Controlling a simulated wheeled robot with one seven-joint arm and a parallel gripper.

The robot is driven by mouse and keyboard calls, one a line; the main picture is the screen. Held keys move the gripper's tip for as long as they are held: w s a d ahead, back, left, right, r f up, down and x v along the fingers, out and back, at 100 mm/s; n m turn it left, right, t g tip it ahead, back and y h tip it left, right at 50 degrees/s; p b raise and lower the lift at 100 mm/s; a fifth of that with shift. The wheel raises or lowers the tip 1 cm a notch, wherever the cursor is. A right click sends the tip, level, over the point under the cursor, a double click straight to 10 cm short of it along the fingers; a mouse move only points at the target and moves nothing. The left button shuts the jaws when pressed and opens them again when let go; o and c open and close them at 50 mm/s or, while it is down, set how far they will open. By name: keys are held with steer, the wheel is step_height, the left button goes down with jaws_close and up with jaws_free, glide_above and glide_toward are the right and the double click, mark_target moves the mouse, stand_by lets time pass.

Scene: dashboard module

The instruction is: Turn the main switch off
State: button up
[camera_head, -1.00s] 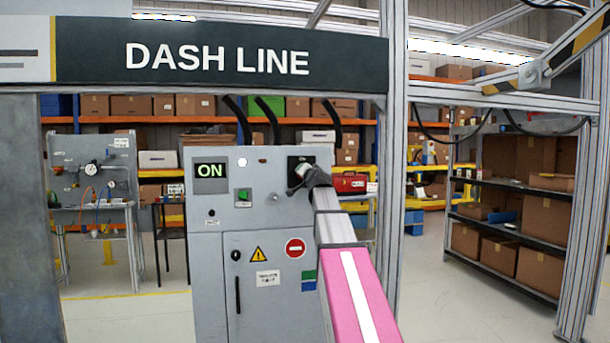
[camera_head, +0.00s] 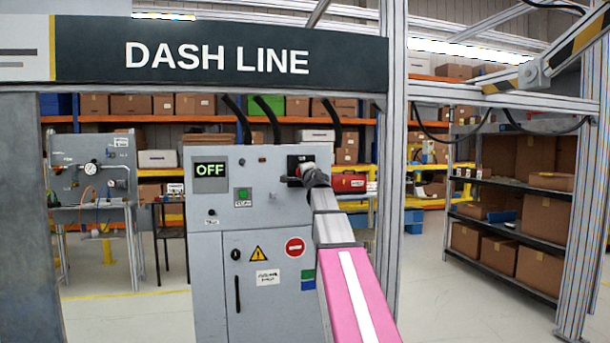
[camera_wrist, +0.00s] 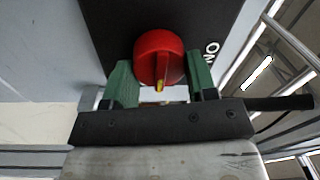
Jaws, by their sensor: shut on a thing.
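The main switch is a red round knob (camera_wrist: 159,58) with a yellow pointer mark, on a black plate (camera_wrist: 112,30) with "ON" lettering at its right. My gripper (camera_wrist: 160,85) has its green fingers on either side of the knob and is shut on it. In the head view my gripper (camera_head: 312,178) is at the black switch plate (camera_head: 294,160) on the upper right of the grey cabinet (camera_head: 260,205), and it mostly hides the knob. The cabinet's display (camera_head: 211,171) reads "OFF" in green.
A green button (camera_head: 243,194) sits left of the switch on the cabinet front. A metal post (camera_head: 393,130) stands close to the right of my arm. The "DASH LINE" sign (camera_head: 216,59) hangs above. Shelves with boxes (camera_head: 545,205) stand at the right.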

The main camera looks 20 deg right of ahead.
stand_by(0.3)
steer(key=o, duration=0.9)
steer(key=shift+o, duration=0.2)
steer(key=shift+s, duration=0.15)
steer(key=s, duration=1)
steer(key=shift+s+a+f, duration=0.2)
steer(key=shift+s+f, duration=0.1)
steer(key=shift+f, duration=0.1)
